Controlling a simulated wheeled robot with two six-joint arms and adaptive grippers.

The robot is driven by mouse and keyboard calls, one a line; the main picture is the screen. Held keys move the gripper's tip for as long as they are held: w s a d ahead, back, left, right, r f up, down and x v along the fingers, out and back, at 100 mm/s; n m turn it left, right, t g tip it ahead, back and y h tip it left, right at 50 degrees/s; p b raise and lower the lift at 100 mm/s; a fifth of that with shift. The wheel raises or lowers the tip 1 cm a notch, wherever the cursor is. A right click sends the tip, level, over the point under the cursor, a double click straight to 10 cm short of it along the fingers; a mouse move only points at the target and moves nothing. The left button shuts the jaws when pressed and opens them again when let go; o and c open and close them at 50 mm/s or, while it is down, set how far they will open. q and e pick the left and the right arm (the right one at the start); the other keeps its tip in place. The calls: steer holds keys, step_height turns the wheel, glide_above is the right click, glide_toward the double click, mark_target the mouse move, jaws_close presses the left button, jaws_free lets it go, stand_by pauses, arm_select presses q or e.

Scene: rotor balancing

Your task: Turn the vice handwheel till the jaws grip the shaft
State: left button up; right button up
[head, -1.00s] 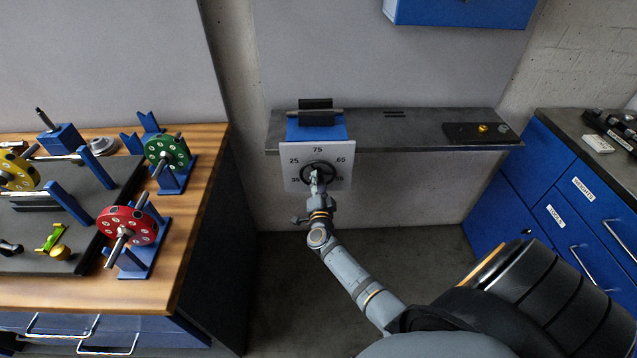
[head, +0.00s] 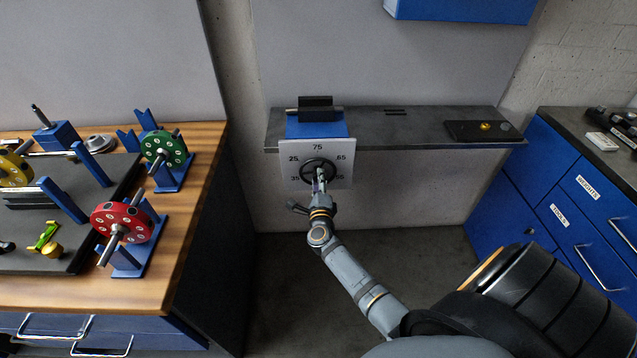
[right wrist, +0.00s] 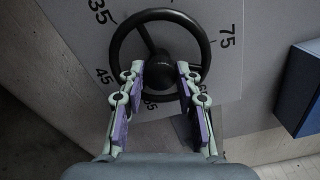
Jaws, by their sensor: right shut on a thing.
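The vice (head: 316,129) has a blue body and dark jaws (head: 316,103) on the wall shelf. A thin grey shaft (head: 296,114) lies level at the jaws; whether they touch it is too small to tell. The black handwheel (head: 306,165) sits on the front of a pale dial plate (head: 290,150) with printed numbers. My right gripper (head: 320,174) is at the handwheel, shut on it. In the right wrist view, its two fingers (right wrist: 160,82) stand on either side of the hub and overlap the lower rim of the handwheel (right wrist: 160,12). My left gripper is out of view.
The wall shelf (head: 400,120) carries a black tray (head: 465,131) at its right. A wooden bench (head: 190,210) at left holds red (head: 122,222) and green (head: 164,149) rotors on blue stands. Blue drawers (head: 570,210) stand at right. The floor between is clear.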

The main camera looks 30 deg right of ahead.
steer(key=shift+f+m, duration=0.15)
steer(key=shift+m, duration=0.65)
steer(key=o, duration=1.2)
steer(key=shift+c, duration=0.2)
steer(key=v, duration=1.2)
steer(key=shift+s, duration=0.1)
